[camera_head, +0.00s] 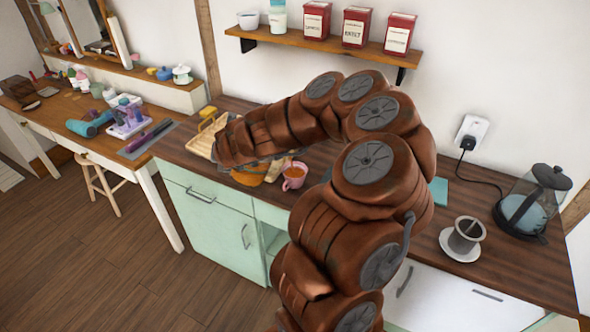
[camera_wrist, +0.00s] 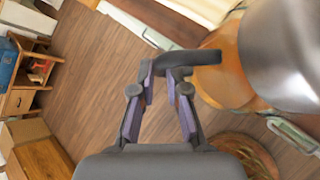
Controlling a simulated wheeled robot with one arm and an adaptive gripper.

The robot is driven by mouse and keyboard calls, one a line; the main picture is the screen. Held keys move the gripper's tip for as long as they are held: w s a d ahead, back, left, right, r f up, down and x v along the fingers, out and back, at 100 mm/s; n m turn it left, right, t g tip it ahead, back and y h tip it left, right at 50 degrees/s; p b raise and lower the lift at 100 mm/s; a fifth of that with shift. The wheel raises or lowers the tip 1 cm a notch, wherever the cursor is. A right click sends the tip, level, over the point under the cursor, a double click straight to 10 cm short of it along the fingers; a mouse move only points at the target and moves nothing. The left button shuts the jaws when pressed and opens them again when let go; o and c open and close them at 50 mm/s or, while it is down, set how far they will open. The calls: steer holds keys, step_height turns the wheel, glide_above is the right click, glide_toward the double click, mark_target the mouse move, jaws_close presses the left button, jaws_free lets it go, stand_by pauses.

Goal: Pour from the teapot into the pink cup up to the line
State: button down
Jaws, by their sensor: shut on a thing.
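The pink cup (camera_head: 293,177) stands upright on the dark wooden counter, just right of my wrist. Amber-brown liquid shows inside it; I cannot make out a line. The teapot shows in the wrist view as an amber body (camera_wrist: 228,72) with a large grey metal part at the upper right. My gripper (camera_wrist: 167,72) is shut on its dark handle (camera_wrist: 195,57). In the head view only an orange part of the teapot (camera_head: 250,176) shows below my arm, close left of the cup. My arm hides the fingers there, and the spout is not visible.
A pale wooden rack (camera_head: 206,137) is behind my wrist. A grey cup (camera_head: 466,233) on a white saucer and a glass kettle (camera_head: 530,205) stand at the right. A shelf (camera_head: 290,45) with red tins hangs above. The counter's front edge is close to the cup.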

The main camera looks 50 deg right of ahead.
steer(key=shift+w+a+f+n+g+h+b, duration=0.8)
steer(key=shift+w+a+f+n+h+b, duration=0.85)
steer(key=shift+f, duration=2.75)
steer(key=shift+m+y, duration=0.25)
steer(key=shift+m, duration=0.1)
steer(key=shift+s+a+r+p, duration=0.15)
steer(key=shift+r+p, duration=0.8)
steer(key=shift+r, duration=0.5)
steer(key=shift+s+a+r+p, duration=0.1)
steer(key=shift+s+r+p, duration=0.05)
steer(key=shift+r+p, duration=1.05)
steer(key=shift+a+r+b, duration=0.1)
steer(key=shift+r+b, duration=0.1)
steer(key=shift+b, duration=0.1)
